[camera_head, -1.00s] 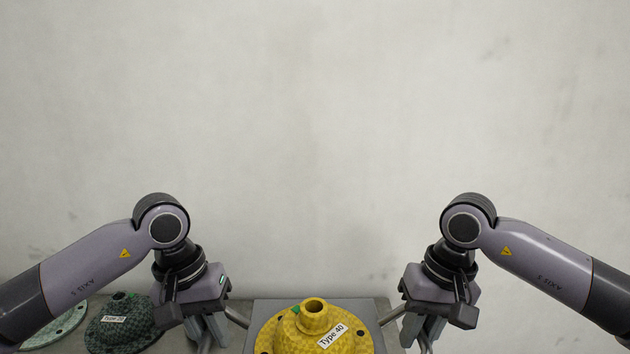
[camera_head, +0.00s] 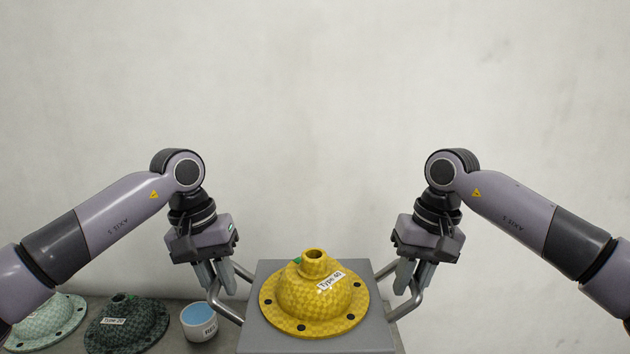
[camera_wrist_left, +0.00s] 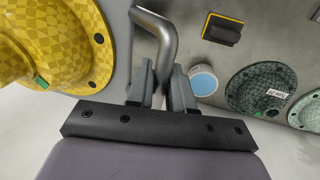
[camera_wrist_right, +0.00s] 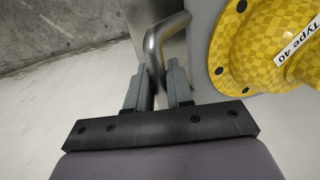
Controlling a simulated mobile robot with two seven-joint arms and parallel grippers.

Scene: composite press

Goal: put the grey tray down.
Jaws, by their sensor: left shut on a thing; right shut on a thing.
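The grey tray (camera_head: 262,280) is a flat plate with a bent metal handle on each side. It carries a yellow checkered flanged dome (camera_head: 318,293) labelled "Type 40". My left gripper (camera_head: 222,290) is shut on the tray's left handle (camera_wrist_left: 160,40), which also shows in the left wrist view. My right gripper (camera_head: 408,287) is shut on the right handle (camera_wrist_right: 160,45), seen in the right wrist view. The tray looks roughly level. In the head view its lower edge is near the picture's bottom; whether anything touches it from below cannot be told.
A dark green dome labelled "Type 20" (camera_head: 127,323), a pale green dome (camera_head: 45,318) and a white cup with blue contents (camera_head: 199,322) stand on the table at left. A black and yellow block (camera_wrist_left: 223,29) lies near the cup in the left wrist view.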

